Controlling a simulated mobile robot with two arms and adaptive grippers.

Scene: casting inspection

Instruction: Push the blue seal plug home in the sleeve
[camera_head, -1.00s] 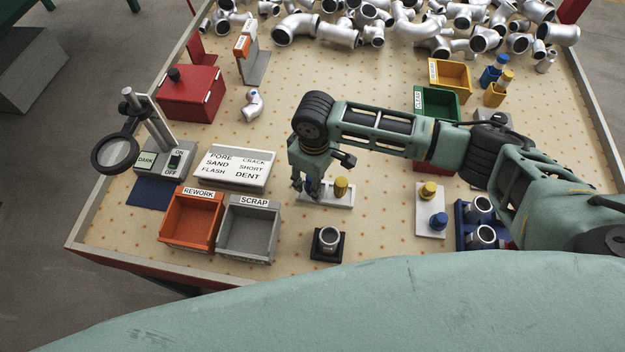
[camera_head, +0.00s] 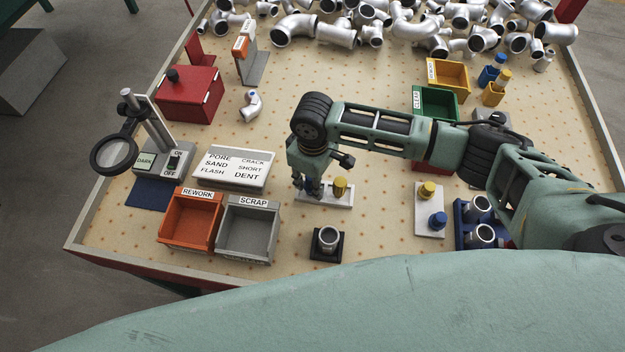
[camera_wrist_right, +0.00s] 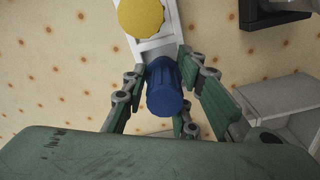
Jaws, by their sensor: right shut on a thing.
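My right gripper (camera_head: 306,190) points down over the left end of a white two-place holder (camera_head: 340,199). It is shut on a ribbed blue seal plug (camera_wrist_right: 164,92), which shows between the fingers in the wrist view and is mostly hidden in the head view. The plug appears at or just above the holder; I cannot tell if it touches. A yellow plug (camera_head: 340,187) stands beside it on the holder, also in the wrist view (camera_wrist_right: 141,16). My left gripper is not in view.
The grey SCRAP bin (camera_head: 247,232) and orange REWORK bin (camera_head: 190,220) stand left of the sleeve. A blue rack (camera_head: 462,236) holds metal sleeves.

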